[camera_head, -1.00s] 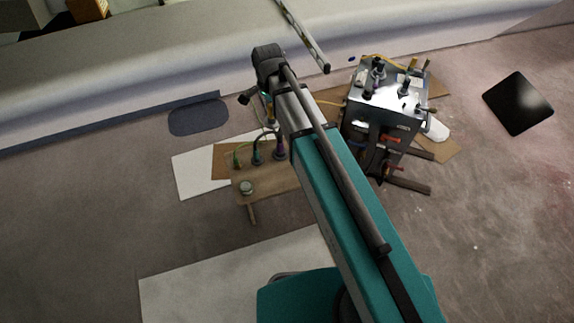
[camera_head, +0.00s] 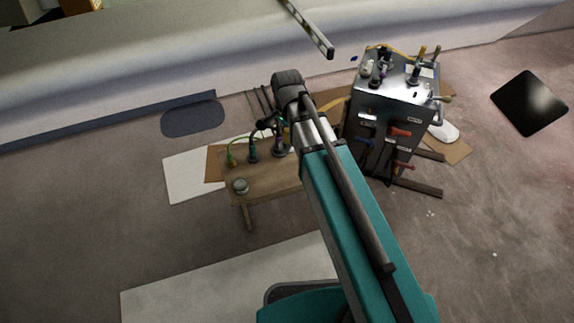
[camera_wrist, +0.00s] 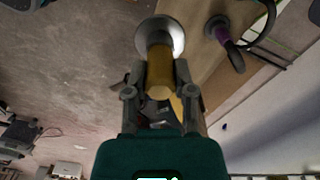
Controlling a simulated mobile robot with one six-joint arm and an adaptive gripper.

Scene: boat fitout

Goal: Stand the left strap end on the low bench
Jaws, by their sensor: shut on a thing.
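My gripper (camera_wrist: 159,78) is shut on a yellow cylindrical strap end (camera_wrist: 159,62) with a round, silvery flared base. In the wrist view that base points away from me, beside the wooden top of the low bench (camera_wrist: 205,62). I cannot tell whether it touches the bench. In the head view the low bench (camera_head: 268,182) stands left of my arm, which hides its right part. My gripper and the held end are mostly hidden there. A yellow strap (camera_head: 332,103) shows just right of my wrist.
A green fitting (camera_head: 231,159), a teal one (camera_head: 252,155) and a purple one (camera_head: 279,147) stand along the bench's far side. A round tin (camera_head: 241,186) sits at its near left. A metal cabinet (camera_head: 400,88) with handles stands right of my arm. Open floor lies left.

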